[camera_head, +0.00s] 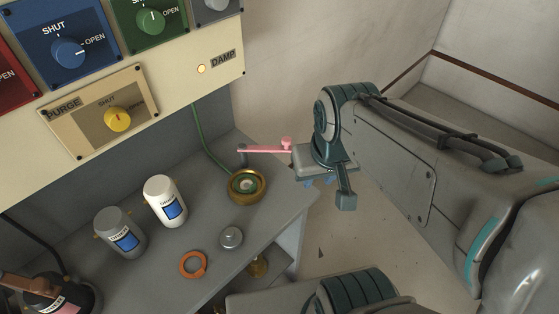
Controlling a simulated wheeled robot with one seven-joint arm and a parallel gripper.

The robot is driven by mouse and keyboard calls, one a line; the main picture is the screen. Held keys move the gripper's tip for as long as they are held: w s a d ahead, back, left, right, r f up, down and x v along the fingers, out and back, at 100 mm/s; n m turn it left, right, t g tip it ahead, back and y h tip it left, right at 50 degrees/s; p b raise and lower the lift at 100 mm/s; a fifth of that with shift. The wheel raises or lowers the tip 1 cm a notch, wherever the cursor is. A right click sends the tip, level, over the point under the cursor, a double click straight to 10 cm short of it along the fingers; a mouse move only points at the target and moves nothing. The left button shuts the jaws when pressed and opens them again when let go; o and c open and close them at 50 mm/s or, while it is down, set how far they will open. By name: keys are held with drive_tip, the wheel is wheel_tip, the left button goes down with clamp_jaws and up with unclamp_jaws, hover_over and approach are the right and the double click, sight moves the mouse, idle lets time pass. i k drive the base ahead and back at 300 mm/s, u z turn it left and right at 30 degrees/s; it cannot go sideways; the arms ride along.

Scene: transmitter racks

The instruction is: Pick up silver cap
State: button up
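The silver cap (232,238) is a small, round, domed grey piece. It lies on the grey counter (205,219) near its front edge, to the right of an orange ring. My gripper (345,199) is to the upper right of the cap, past the counter's right edge. A clear gap separates it from the cap. One dark finger with a grey tip shows; the other finger cannot be made out, so its opening is unclear. Nothing is seen held in it.
The orange ring (193,264), white bottle (165,201), grey bottle (119,232) and brass fitting (247,187) stand around the cap. A pink lever (265,150) sticks out near my gripper. A control panel (175,100) rises behind. A dark bottle (55,294) is at lower left.

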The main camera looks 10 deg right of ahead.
sight(231, 239)
drive_tip(key=u, duration=2.9)
drive_tip(key=k, duration=0.65)
drive_tip(key=z, duration=1.15)
